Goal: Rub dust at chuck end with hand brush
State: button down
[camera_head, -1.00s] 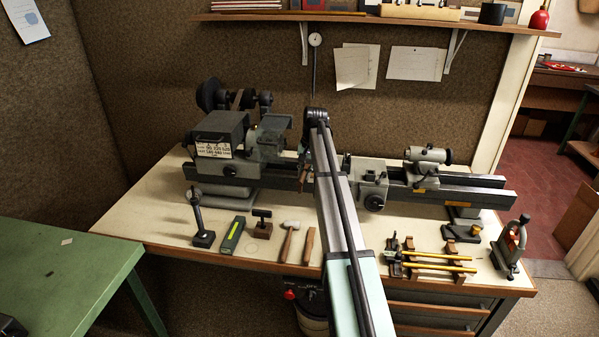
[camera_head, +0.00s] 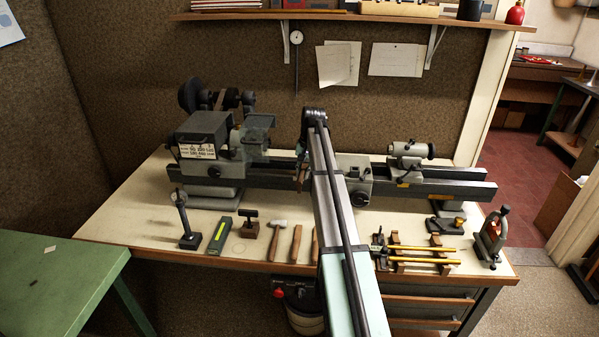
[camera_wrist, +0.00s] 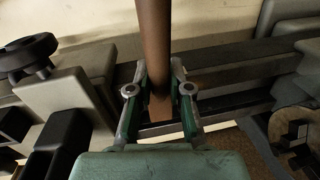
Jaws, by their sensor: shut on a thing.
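My gripper (camera_wrist: 158,98) is shut on a brown wooden handle in the wrist view, which I take to be the hand brush (camera_wrist: 154,45). The handle runs between the fingers; I cannot make out bristles. The chuck end, a round face with dark jaws (camera_wrist: 296,140), is at the lower right of the wrist view, apart from the brush. In the head view my arm hides most of the gripper, which is over the lathe bed right of the grey headstock (camera_head: 205,140). A bit of brown shows left of the arm there (camera_head: 302,176). Dust cannot be made out.
The lathe carriage (camera_head: 352,180) and tailstock (camera_head: 408,160) are to the right on the bed. A handwheel (camera_wrist: 27,54) is at the left of the wrist view.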

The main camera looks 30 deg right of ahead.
jog(key=s+d, duration=0.1)
jog(key=d, duration=0.1)
jog(key=shift+s+d+p, duration=0.3)
jog(key=shift+s+p, duration=0.1)
jog(key=shift+w+a+r, duration=0.1)
jog(key=shift+w+a, duration=0.4)
jog(key=shift+a, duration=0.25)
jog(key=shift+w+a, duration=0.5)
jog(key=shift+a, duration=0.2)
jog(key=w+a, duration=0.4)
jog(key=a, duration=0.2)
jog(key=shift+f+p, duration=0.25)
jog(key=shift+p, duration=0.15)
jog(key=shift+r, duration=0.1)
